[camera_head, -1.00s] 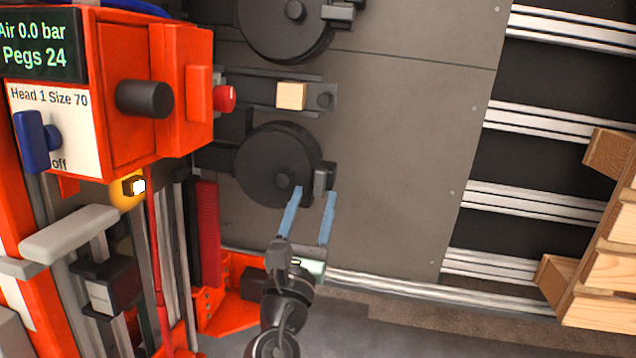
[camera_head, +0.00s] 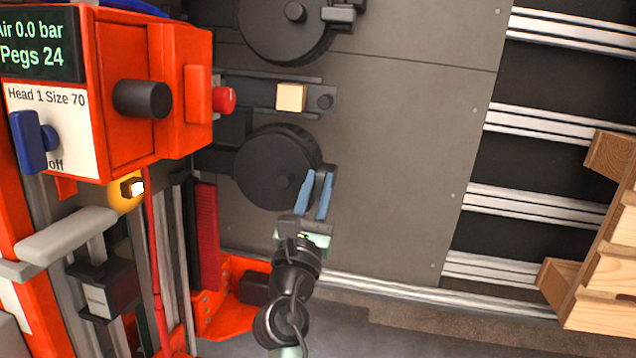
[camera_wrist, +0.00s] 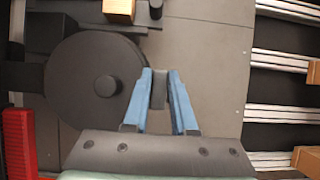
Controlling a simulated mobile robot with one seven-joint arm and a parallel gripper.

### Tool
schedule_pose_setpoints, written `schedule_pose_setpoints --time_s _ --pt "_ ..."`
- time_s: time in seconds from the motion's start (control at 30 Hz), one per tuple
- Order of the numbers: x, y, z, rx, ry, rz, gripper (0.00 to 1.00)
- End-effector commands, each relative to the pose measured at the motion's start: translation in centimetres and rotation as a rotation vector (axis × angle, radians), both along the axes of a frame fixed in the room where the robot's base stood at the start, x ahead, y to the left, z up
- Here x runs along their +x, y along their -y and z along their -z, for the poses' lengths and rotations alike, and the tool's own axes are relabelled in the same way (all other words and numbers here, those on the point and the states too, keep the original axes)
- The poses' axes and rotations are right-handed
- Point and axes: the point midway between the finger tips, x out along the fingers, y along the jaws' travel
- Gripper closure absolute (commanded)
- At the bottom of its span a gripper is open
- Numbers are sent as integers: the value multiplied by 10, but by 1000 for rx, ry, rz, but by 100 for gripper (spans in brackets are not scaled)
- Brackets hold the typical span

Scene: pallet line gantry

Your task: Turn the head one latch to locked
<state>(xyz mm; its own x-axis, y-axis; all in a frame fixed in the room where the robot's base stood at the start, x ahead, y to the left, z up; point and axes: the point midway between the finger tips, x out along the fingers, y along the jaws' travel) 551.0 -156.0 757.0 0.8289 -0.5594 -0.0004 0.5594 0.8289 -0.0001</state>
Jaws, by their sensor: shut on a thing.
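My gripper (camera_head: 317,187) has two blue fingers on either side of a small dark grey block, which I take for the latch (camera_wrist: 158,90). The fingers are shut on it; the wrist view also shows my gripper (camera_wrist: 159,92) with the block between the fingertips. The latch is at the right edge of a round black head (camera_head: 270,170), which also shows in the wrist view (camera_wrist: 75,95). No lock marking is legible on the latch. An orange box carries a label (camera_head: 50,115) reading "Head 1 Size 70".
A second black disc (camera_head: 285,35) with its own dark block (camera_head: 340,14) is above. Between the discs, a wooden block (camera_head: 291,97) sits on a dark bar. A red button (camera_head: 225,100) and blue handle (camera_head: 36,142) are left. Wooden pallets (camera_head: 600,275) stand right. The grey panel (camera_head: 400,170) is clear.

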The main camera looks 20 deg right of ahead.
Motion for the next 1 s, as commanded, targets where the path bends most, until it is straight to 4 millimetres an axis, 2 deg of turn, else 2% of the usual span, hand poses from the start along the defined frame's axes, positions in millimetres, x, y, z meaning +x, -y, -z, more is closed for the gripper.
schedule_pose_setpoints --time_s 0.53,1.0 --pt "0 0 0 57 39 37 100" --pt "-2 2 -1 344 232 221 100"
